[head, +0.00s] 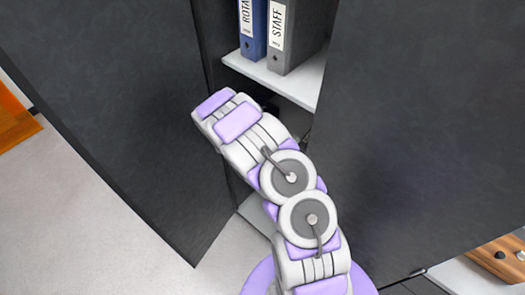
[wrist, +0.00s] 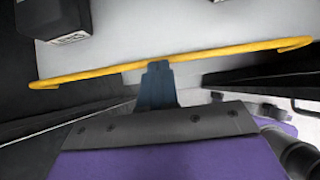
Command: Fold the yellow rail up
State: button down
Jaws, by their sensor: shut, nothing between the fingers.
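The yellow rail (wrist: 210,55) shows in the wrist view as a thin bar with bent ends, running across the picture along the edge of a light grey shelf (wrist: 190,30). My gripper (wrist: 157,66) is shut and empty, with its fingertips at the middle of the rail. They overlap the rail in the picture; I cannot tell whether they touch it. In the head view my arm reaches into the dark cabinet, and the rail and gripper are hidden behind it.
A dark cabinet door (head: 110,110) stands on the left and a dark panel (head: 430,130) on the right. A blue binder (head: 253,35) and a grey binder (head: 290,45) stand on the upper shelf (head: 300,88). Pale floor (head: 75,215) is clear at left.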

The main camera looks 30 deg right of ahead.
jog(key=a+f+p+v, duration=0.1)
jog(key=v, duration=1.2)
jog(key=shift+s+a, duration=0.2)
jog(key=shift+a, duration=0.1)
jog(key=shift+d, duration=0.1)
